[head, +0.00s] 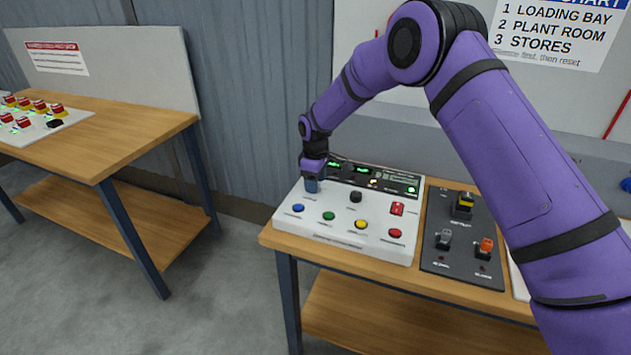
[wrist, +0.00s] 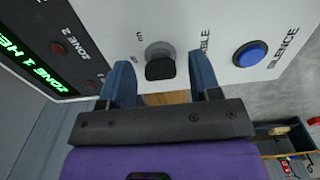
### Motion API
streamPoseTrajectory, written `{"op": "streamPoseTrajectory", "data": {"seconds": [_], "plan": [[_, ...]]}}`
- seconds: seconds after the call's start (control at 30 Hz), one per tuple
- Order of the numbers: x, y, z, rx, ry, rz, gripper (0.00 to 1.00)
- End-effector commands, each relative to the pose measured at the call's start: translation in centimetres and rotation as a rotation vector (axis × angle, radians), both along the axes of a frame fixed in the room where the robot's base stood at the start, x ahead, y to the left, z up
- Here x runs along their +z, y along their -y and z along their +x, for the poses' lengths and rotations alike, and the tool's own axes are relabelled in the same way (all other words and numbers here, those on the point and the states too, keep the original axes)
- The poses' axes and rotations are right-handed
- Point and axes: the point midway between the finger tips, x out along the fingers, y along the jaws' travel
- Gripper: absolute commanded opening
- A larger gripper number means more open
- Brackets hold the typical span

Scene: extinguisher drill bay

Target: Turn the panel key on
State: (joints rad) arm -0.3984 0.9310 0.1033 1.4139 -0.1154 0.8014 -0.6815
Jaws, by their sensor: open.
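The white control panel (head: 337,232) lies on the wooden bench. In the wrist view, a black key (wrist: 160,68) stands in a round grey collar on the panel, with small marks and a partly hidden label ending in "BLE" around it. My gripper (wrist: 163,80) is open, with one blue finger on each side of the key; I cannot tell whether either finger touches it. In the head view my gripper (head: 312,185) is at the panel's left end and hides the key.
A blue button (wrist: 250,54) labelled SILENCE is right of the key in the wrist view. A black knob (head: 356,196), a red switch (head: 397,208), more coloured buttons and a green-lit display (head: 362,170) share the panel. A dark switch box (head: 463,262) adjoins it on the right.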

Motion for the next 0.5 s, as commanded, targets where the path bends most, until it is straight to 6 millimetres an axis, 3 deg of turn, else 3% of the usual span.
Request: {"op": "streamPoseTrajectory", "data": {"seconds": [0.13, 0.3, 0.37, 0.5], "plan": [[0.02, 0.0, -0.01, 0.0, 0.0, 0.0, 0.57], [0.03, -0.01, -0.01, 0.0, 0.0, 0.0, 0.18], [0.03, -0.01, 0.0, 0.0, 0.0, 0.0, 0.08], [0.04, -0.01, 0.01, -0.002, 0.0, 0.0, 0.08]]}}
